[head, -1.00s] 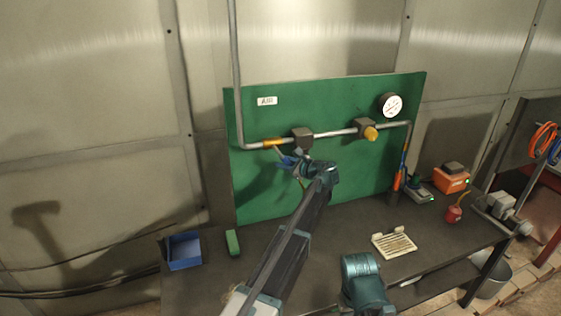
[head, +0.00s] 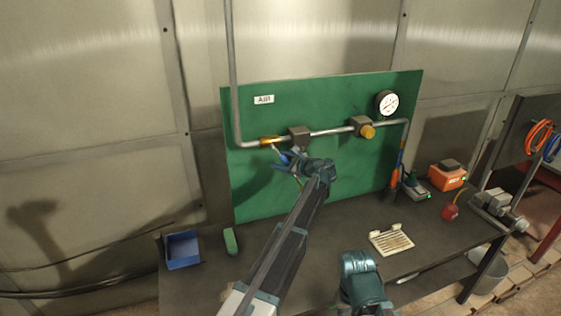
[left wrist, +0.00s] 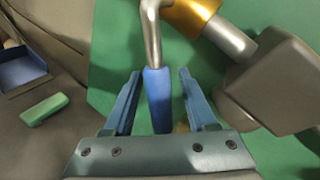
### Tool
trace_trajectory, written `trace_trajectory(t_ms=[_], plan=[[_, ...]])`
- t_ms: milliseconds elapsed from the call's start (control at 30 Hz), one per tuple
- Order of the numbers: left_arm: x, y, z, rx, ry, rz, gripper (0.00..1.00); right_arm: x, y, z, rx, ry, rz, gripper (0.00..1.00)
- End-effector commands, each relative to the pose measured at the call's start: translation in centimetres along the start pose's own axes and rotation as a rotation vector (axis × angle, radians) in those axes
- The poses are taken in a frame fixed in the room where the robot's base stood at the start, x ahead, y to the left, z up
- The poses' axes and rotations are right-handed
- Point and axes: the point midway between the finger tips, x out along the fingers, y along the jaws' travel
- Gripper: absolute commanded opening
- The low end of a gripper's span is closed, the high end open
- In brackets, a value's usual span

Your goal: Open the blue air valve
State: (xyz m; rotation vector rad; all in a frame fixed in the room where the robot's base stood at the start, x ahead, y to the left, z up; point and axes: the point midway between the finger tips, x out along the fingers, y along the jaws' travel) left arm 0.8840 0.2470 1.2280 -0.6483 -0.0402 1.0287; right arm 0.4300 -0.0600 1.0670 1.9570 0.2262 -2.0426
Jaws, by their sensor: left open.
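The blue valve handle (left wrist: 157,98) hangs from a bent metal rod below the pipe in the left wrist view. It lies between the two fingers of my open left gripper (left wrist: 160,74), with a visible gap to each finger. In the head view my left gripper (head: 284,164) is at the green board (head: 345,105), just below the pipe's orange-yellow band (head: 269,140) and the grey valve block (head: 299,137). The handle is small and partly hidden by the gripper there.
A yellow knob (head: 367,131) and a gauge (head: 387,103) are further right on the board. On the bench are a blue bin (head: 183,250), a green block (head: 230,241), a slotted tray (head: 391,243) and an orange box (head: 447,175). The bench's middle right has free room.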

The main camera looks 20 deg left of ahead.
Motion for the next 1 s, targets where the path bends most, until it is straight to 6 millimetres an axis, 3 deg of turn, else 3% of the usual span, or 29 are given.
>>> trace_trajectory(t_ms=[167,600,800,1000], plan=[[-1.8,0.0,0.2,0.000,0.001,-0.001,0.57,-0.6,0.1,0.0,0.001,0.000,0.000,0.50],[-10.8,-0.1,0.2,0.000,0.001,-0.002,0.57,-3.0,0.3,0.2,0.006,0.000,-0.001,0.50],[-13.1,0.0,0.1,0.000,0.001,-0.001,0.57,-3.5,0.3,0.2,0.008,0.000,-0.002,0.50],[-13.8,0.0,0.0,0.000,0.000,0.000,0.57,-3.6,0.3,0.2,0.008,0.000,-0.002,0.50]])
